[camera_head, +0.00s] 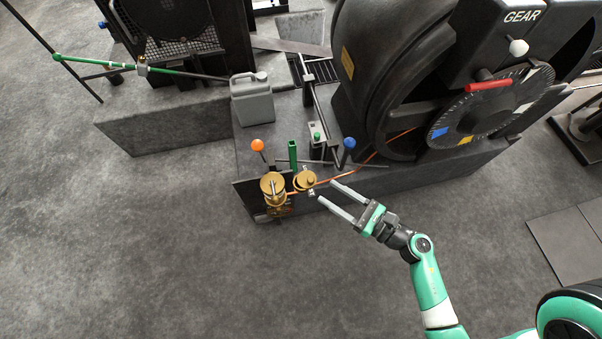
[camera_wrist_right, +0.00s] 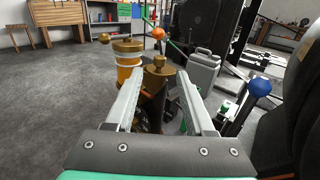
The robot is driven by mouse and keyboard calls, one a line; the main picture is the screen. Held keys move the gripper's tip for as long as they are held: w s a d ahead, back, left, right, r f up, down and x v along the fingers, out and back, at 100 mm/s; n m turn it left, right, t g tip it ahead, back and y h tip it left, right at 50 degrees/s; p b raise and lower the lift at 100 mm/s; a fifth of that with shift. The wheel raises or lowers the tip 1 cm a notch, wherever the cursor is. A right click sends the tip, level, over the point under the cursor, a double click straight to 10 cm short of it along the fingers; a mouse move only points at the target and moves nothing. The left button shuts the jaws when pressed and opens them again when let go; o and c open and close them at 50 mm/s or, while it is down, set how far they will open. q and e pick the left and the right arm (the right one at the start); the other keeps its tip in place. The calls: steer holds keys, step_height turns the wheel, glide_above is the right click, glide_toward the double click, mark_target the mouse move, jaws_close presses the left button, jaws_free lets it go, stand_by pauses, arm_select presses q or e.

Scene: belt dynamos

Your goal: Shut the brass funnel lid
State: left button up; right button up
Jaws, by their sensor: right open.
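Two brass parts sit side by side at the machine's near corner. The left one is a round brass-topped cup (camera_head: 272,186) with a bar across its top; the right wrist view shows its amber body below a brass cap (camera_wrist_right: 127,46). The right one is a smaller round brass piece (camera_head: 304,180), with a knob on top in the right wrist view (camera_wrist_right: 158,76). I cannot tell which part is the funnel lid, or how far it stands open. My right gripper (camera_head: 326,191) is open and empty, just right of the smaller brass piece, its fingers pointing toward it. My left gripper is out of view.
An orange-ball lever (camera_head: 257,145), a green post (camera_head: 292,156) and a blue-ball lever (camera_head: 349,143) rise behind the brass parts. A grey jerrycan (camera_head: 252,99) stands farther back. A large black wheel (camera_head: 390,75) stands at right. The floor in front is clear.

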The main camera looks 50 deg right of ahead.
mark_target(308, 178)
steer(key=w, duration=0.3)
steer(key=w+a+b, duration=0.1)
steer(key=w, duration=0.6)
steer(key=shift+w+a, duration=0.1)
steer(key=shift+a, duration=0.05)
jaws_close()
